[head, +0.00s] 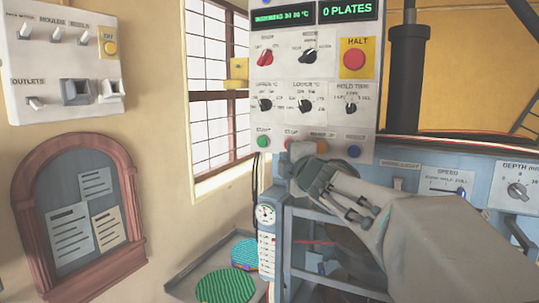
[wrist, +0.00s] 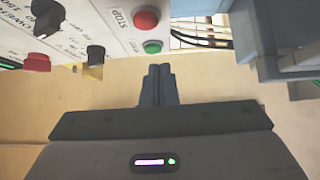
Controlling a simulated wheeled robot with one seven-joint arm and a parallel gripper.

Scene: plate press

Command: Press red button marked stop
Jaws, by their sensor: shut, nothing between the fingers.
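The red button marked STOP (wrist: 146,19) shows near the top of the wrist view, with the green button (wrist: 152,47) beside it. In the head view the green button (head: 263,141) is at the lower left of the control panel (head: 290,82), and the stop button's place is largely hidden by my gripper (head: 298,152). In the wrist view my gripper (wrist: 160,68) is shut and empty. Its fingertips point toward the buttons, nearest the green one, with a visible gap to the red one.
A large red HALT button (head: 354,59) on a yellow plate is higher on the panel. An orange button (head: 322,147) and a blue button (head: 353,151) share the lower row. Several knobs sit above. A wall-mounted switch box (head: 65,60) is at left.

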